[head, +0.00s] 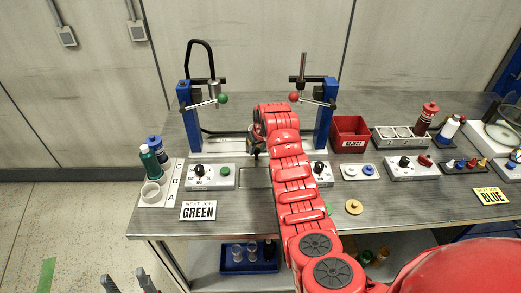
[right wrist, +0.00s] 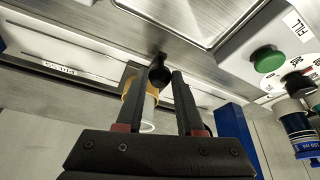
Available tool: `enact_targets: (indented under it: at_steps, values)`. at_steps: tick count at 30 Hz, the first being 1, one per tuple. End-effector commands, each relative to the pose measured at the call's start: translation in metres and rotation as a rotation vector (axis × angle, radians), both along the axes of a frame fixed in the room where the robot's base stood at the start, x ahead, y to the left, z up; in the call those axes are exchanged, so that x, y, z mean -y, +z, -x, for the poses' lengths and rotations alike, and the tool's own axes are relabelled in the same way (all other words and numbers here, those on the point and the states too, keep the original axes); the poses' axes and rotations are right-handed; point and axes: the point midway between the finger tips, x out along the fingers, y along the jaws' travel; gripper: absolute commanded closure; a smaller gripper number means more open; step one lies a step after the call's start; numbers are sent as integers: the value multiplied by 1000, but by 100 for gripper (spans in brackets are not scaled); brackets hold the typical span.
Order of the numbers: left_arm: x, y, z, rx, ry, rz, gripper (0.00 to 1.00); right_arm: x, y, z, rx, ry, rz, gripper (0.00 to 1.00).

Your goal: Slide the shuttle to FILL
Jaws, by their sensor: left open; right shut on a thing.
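The shuttle shows in the right wrist view as a yellow holder (right wrist: 129,88) with a black knob (right wrist: 159,71) and a pale cup (right wrist: 149,112). My right gripper (right wrist: 161,76) is shut on the knob. In the head view my right gripper (head: 257,143) is between the two blue posts; my red arm hides much of the track there. A FILL label (right wrist: 296,26) is on a panel at the right of the wrist view, and a PRESS label (right wrist: 60,68) is at the left. My left gripper (head: 128,283) is open and empty, low at the left, off the bench.
Blue posts (head: 185,118) and (head: 326,125) carry levers with green and red knobs. A control box (head: 211,177) stands at the front left, beside bottles on a white rack (head: 172,190). A red bin (head: 350,134) and trays stand at the right.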

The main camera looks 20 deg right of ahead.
Motion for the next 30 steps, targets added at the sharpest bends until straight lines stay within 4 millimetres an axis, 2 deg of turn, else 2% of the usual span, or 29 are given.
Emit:
enact_targets:
  at_steps: [1,6,9,12,19,30]
  values:
    - [0,-10,0,0,0,0,41,-18,-4,-5,4,10,-7,100]
    - [0,-33,0,0,0,0,41,-69,-5,-20,5,13,-10,100]
    - [0,-44,0,0,0,0,41,-91,-4,-26,3,10,-10,100]
    - [0,-54,0,0,0,0,41,-105,-3,-32,5,5,-12,100]
    - [0,-65,0,0,0,0,41,-125,0,-37,7,6,-6,100]
    - [0,-65,0,0,0,0,41,-130,3,-37,9,9,-6,100]
